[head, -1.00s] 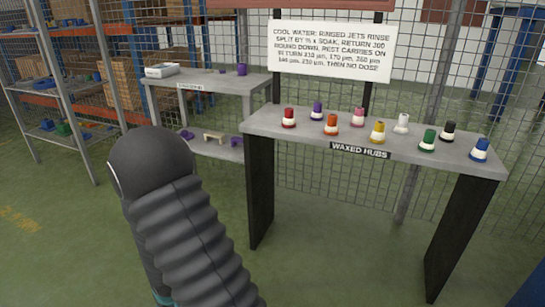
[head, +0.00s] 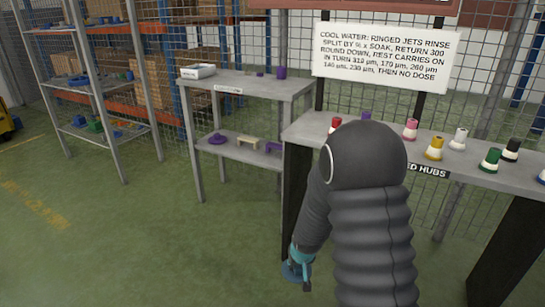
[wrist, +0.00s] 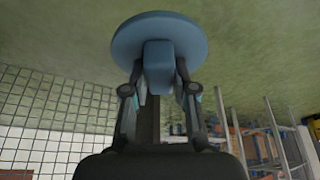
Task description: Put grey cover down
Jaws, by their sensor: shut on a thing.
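A round, flat blue-grey cover (wrist: 125,45) with a block-shaped handle is in the wrist view. My gripper (wrist: 160,76) is shut on that handle, with a finger on each side, and the disc lies beyond the fingertips. In the head view, my gripper (head: 300,262) hangs low in front of the left leg of the hub table. My arm hides part of the hub table.
The hub table (head: 300,131) bears several coloured hubs. A two-level stand (head: 245,88) behind holds a white tray (head: 197,71) and purple pieces. A metal rack (head: 85,85) with blue and green parts stands left. Green floor (head: 120,240) is clear front left.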

